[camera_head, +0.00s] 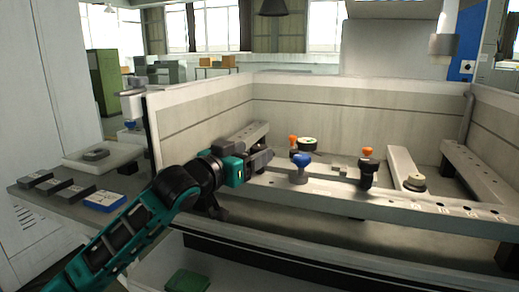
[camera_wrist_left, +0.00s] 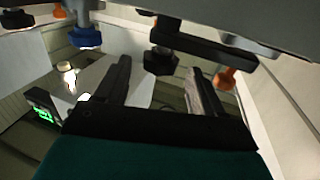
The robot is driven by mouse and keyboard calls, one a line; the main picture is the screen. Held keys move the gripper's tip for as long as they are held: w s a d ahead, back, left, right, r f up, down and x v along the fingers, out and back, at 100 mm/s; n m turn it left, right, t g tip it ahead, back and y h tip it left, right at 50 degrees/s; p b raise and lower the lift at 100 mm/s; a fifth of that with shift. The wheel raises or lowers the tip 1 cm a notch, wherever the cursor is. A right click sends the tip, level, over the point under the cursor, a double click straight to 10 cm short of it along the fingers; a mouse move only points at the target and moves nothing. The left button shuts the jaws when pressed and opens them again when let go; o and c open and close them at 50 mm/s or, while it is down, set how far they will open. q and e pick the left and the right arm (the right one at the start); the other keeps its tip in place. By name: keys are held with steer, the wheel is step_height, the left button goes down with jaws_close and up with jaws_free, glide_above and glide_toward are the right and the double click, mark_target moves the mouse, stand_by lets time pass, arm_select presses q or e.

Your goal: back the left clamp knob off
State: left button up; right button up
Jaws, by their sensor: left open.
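My left gripper (camera_head: 262,157) is open and empty over the left part of the machine tank, left of the knobs. A blue knob (camera_head: 301,160) stands on a pale post on the front rail, just right of the fingers. An orange knob (camera_head: 293,139) shows behind it at the left. Another orange knob (camera_head: 368,152) tops a black clamp (camera_head: 367,172) farther right. In the left wrist view, the gripper (camera_wrist_left: 158,72) has both fingers apart. The blue knob (camera_wrist_left: 86,38) is at upper left, an orange knob (camera_wrist_left: 227,77) beyond the right finger. No finger visibly touches a knob.
A pale bar (camera_head: 404,165) and a round puck (camera_head: 414,183) lie to the right. Tank walls (camera_head: 340,100) enclose the area. The side table (camera_head: 40,190) at left holds several dark blocks.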

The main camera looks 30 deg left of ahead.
mark_target(254, 151)
arm_select(q)
steer(key=shift+w+d, duration=0.1)
steer(key=shift+w, duration=1.8)
steer(key=c, duration=0.9)
steer(key=shift+c, duration=0.2)
